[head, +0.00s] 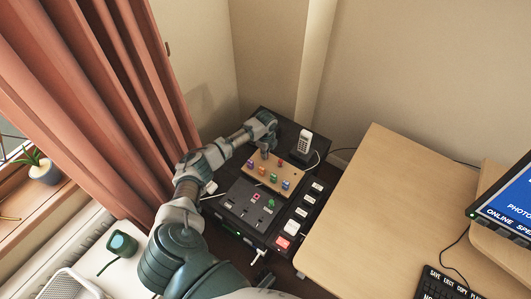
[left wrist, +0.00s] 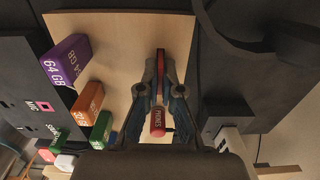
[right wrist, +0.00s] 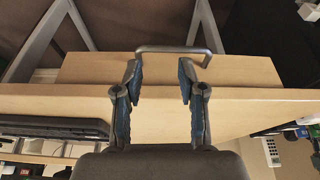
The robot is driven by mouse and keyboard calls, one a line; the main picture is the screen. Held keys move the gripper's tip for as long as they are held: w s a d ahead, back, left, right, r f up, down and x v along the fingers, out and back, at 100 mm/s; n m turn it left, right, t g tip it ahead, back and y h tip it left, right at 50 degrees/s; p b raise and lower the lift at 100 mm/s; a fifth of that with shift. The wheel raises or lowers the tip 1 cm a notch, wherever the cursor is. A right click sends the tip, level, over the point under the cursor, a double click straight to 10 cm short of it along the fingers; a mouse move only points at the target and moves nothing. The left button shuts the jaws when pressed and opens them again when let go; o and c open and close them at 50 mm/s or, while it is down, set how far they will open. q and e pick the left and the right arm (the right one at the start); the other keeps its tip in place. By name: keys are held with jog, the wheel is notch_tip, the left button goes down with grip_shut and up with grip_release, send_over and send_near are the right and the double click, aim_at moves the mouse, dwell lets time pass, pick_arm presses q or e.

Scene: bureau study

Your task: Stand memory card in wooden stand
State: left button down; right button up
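The wooden stand (head: 297,171) is a light board on the dark cabinet, with small colored pieces on it. It also shows in the left wrist view (left wrist: 118,45). My left gripper (head: 265,146) is over its back left part, pointing down. In the left wrist view its fingertips (left wrist: 161,62) are close together on a thin red-edged piece seen edge-on, seemingly the memory card (left wrist: 160,54). I cannot tell whether it touches the board. A red piece (left wrist: 158,122) with white lettering shows between the fingers. My right gripper (right wrist: 160,78) is open and empty near a desk edge.
Purple (left wrist: 65,61), orange (left wrist: 89,103) and green (left wrist: 101,129) pieces stand left of the left gripper. The wooden desk (head: 390,200) is mostly clear. A metal handle (right wrist: 173,49) lies beyond the right fingertips.

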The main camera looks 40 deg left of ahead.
pick_arm(q)
jog(key=c, duration=1.2)
grip_release()
jog(key=shift+c, duration=0.2)
notch_tip(320, 180, up, 12)
